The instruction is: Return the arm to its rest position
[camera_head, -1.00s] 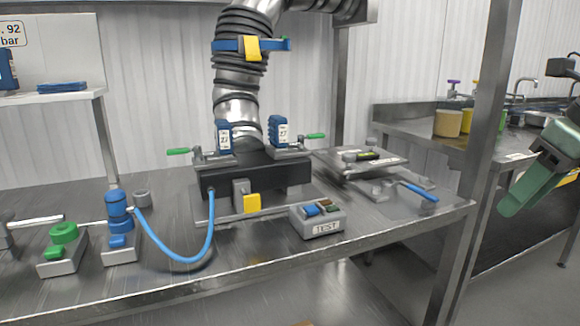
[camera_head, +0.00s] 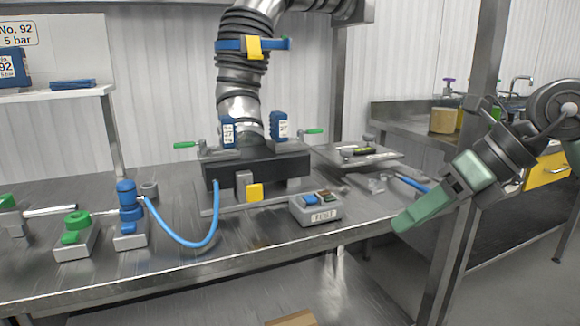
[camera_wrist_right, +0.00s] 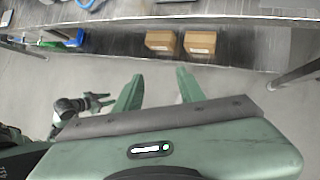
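My right gripper (camera_head: 398,226) comes in from the right in the head view, with green fingers angled down left, in front of the bench's right end. In the right wrist view its two green fingers (camera_wrist_right: 160,76) stand apart with only floor between them, so it is open and empty. My left gripper is outside the head view. A small dark, pronged shape at the left of the wrist view (camera_wrist_right: 98,103) looks like my left gripper, but its fingers are too small to judge.
The steel bench (camera_head: 270,252) carries a black fixture (camera_head: 255,170) with a thick ribbed duct, a grey TEST box (camera_head: 316,208), a green-topped valve (camera_head: 75,235) and a blue hose (camera_head: 190,243). Brown boxes (camera_wrist_right: 161,41) lie on the lower shelf. An upright post (camera_head: 462,225) stands near my right arm. Open floor shows below.

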